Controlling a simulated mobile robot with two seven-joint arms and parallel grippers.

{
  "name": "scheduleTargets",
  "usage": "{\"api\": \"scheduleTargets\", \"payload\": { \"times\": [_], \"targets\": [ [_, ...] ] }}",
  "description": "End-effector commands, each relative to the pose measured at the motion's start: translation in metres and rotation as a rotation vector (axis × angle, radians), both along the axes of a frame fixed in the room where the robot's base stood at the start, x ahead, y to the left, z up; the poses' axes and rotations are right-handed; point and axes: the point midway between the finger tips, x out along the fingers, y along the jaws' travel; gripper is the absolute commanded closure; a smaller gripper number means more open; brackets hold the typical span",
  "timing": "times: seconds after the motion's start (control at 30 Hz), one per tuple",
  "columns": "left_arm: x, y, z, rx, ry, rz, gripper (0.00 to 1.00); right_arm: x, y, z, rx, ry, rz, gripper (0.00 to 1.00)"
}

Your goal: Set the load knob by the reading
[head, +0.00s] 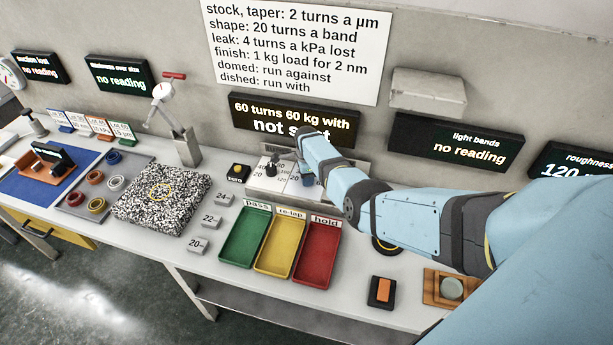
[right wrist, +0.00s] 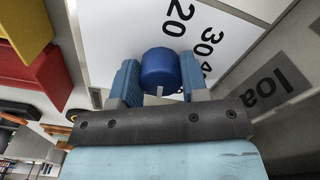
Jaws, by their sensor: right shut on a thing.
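The load knob (right wrist: 160,72) is a blue round knob with a white mark, on a white dial face printed 20, 30 and 40, in the right wrist view. A partly cut-off label (right wrist: 272,86) beginning "loa" is beside it. My right gripper (right wrist: 160,84) is shut on the knob, one blue finger on each side. The display (head: 252,118) above reads "60 turns 60 kg with", then "not s…t", partly hidden. My left gripper is not in view.
A dark knob (head: 272,165) stands left of my gripper on the panel. Green (head: 240,240), yellow (head: 279,245) and red (head: 318,255) trays lie in front. A speckled plate (head: 160,200) is left. The light bands display (head: 455,143) reads "no reading". A wall card (head: 297,48) lists rules.

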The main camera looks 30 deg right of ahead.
Motion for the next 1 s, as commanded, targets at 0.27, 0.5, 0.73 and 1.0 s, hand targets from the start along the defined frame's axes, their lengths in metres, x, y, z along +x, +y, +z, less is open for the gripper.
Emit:
{"api": "scheduleTargets", "payload": {
  "times": [0.27, 0.5, 0.73, 1.0],
  "targets": [
    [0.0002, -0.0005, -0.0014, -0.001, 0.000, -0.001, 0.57, 0.0008, -0.0006, 0.0006, -0.001, 0.000, -0.154, 0.83],
    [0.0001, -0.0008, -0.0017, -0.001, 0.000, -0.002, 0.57, 0.0010, -0.0008, 0.0007, -0.002, -0.001, -0.216, 0.83],
    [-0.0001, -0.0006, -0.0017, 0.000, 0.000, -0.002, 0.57, 0.0010, -0.0008, 0.0008, -0.001, 0.000, -0.229, 0.83],
    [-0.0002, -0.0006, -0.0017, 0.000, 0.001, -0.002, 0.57, 0.0010, -0.0009, 0.0009, -0.001, -0.002, -0.228, 0.54]
  ]
}}
